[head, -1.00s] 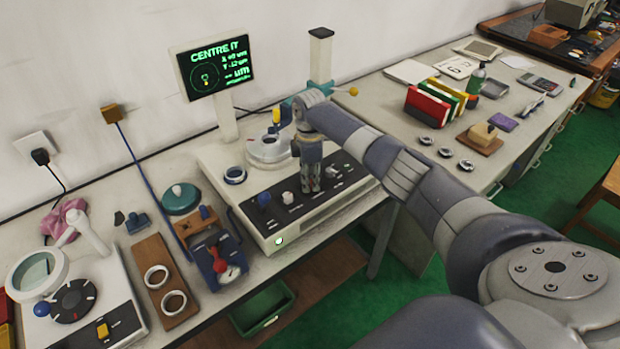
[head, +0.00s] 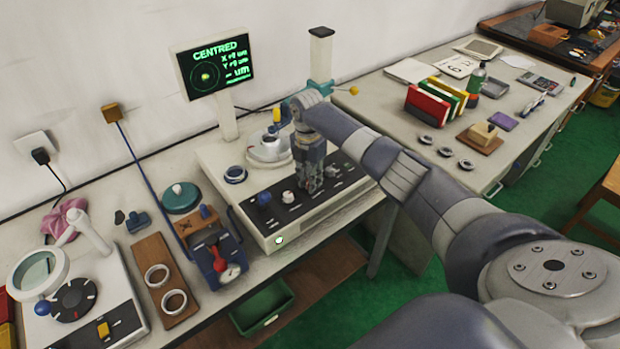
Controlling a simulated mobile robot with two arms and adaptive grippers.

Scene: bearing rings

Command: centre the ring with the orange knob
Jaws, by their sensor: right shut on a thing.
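The measuring instrument (head: 222,181) stands on the bench with a round table (head: 268,160) that carries a pale ring (head: 268,145). A yellow-tipped probe (head: 277,117) is beside the ring. The screen (head: 213,64) reads CENTRED, with a bright dot in the middle of its circle. My right gripper (head: 310,186) points down at the front control panel, right of a white knob (head: 288,197). It is shut on the orange knob, which its fingers hide. My left gripper is not in view.
A blue knob (head: 264,198) is at the panel's left end. A wooden board (head: 153,250) with two rings, a blue device with a red lever (head: 221,263) and a magnifier (head: 38,273) stand to the left.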

